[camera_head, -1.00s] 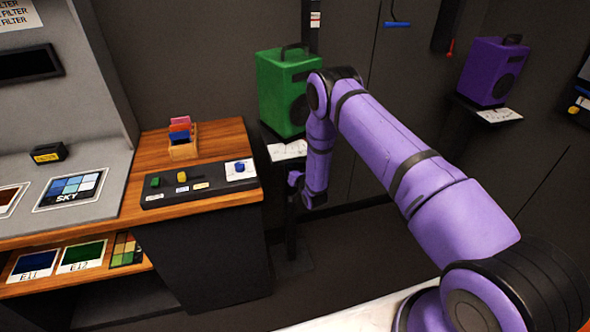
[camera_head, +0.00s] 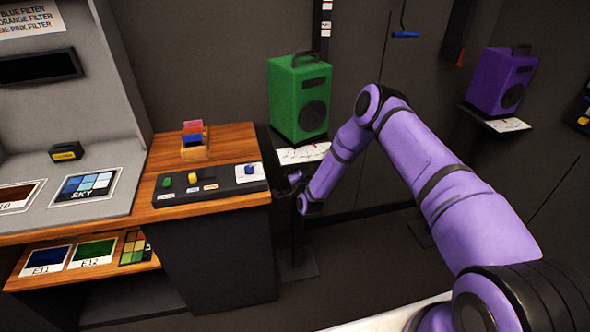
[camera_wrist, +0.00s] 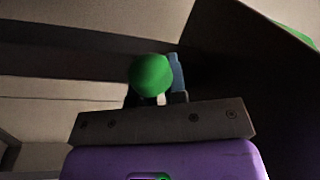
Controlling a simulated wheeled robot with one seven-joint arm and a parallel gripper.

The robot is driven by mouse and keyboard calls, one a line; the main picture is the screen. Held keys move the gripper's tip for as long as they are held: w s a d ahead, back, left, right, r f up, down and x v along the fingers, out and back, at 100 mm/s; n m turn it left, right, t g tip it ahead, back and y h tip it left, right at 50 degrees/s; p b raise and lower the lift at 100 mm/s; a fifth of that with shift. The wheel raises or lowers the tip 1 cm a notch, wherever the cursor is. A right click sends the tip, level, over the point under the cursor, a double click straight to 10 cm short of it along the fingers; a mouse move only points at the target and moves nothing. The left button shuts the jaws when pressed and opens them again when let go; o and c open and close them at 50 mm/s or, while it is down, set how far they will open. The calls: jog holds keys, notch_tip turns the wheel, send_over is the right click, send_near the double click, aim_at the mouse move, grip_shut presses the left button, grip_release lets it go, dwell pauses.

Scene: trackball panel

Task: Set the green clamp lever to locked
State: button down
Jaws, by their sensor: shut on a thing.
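The green clamp lever shows in the wrist view as a round green knob (camera_wrist: 151,74). My gripper (camera_wrist: 158,88) has a blue-grey finger at the knob's right side and a dark part below its left side. It is shut on the knob. In the head view my gripper (camera_head: 294,177) is small and dark, beside the console's right end and below the green speaker's shelf. The lever cannot be made out there, and its locked or unlocked position cannot be read.
A green speaker (camera_head: 299,98) stands on a small shelf (camera_head: 303,153) just above my gripper. The wooden desk (camera_head: 228,139) with a dark control panel (camera_head: 215,184) is close on the left. A purple speaker (camera_head: 503,82) stands at far right.

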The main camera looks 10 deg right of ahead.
jog(key=shift+a+r+m, duration=0.15)
jog(key=shift+r+m, duration=0.1)
jog(key=shift+m, duration=0.75)
jog(key=c, duration=1.2)
grip_release()
jog(key=shift+o, duration=0.2)
jog(key=shift+s, duration=0.15)
jog(key=s+f, duration=0.1)
jog(key=s, duration=0.9)
jog(key=shift+s+d+f, duration=0.25)
jog(key=shift+d+f, duration=0.05)
jog(key=shift+d, duration=0.05)
jog(key=shift+c, duration=0.2)
